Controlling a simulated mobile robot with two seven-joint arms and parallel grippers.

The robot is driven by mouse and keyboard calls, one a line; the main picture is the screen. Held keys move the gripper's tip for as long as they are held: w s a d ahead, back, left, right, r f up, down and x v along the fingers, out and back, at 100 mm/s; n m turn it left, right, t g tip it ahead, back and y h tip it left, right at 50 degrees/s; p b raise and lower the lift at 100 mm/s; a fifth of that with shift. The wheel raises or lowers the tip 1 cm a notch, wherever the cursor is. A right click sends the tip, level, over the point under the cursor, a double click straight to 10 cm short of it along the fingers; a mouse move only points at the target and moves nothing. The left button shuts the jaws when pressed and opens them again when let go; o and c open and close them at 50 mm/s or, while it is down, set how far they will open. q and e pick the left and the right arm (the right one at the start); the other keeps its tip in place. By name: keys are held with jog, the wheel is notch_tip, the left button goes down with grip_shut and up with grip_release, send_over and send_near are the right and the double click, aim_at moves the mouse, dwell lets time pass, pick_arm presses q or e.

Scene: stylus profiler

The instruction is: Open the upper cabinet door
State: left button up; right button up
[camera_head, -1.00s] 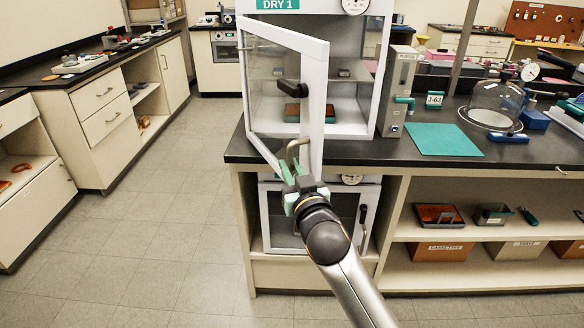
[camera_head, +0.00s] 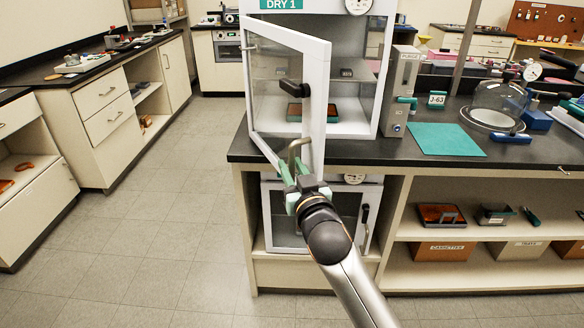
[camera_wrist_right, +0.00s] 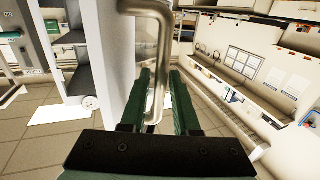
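The upper cabinet (camera_head: 388,60) labelled DRY 1 stands on the dark bench. Its white-framed glass door (camera_head: 318,100) stands partly open, swung out from the left side, with its free edge toward me. A bent metal handle (camera_head: 296,148) is low on the door near that edge. My right gripper (camera_head: 296,178) is at this handle, its green fingers on either side of it. My left gripper is out of view.
A lower cabinet (camera_head: 318,258) with a closed glass door is under the bench. Right of the upper cabinet are a grey PURGE box (camera_head: 399,85), a green mat (camera_head: 446,139) and a glass dome (camera_head: 497,104). The floor (camera_head: 170,230) to the left is clear.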

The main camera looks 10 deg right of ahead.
jog(key=s+d, duration=0.1)
jog(key=s, duration=0.6)
jog(key=shift+s, duration=0.25)
jog(key=shift+c, duration=0.2)
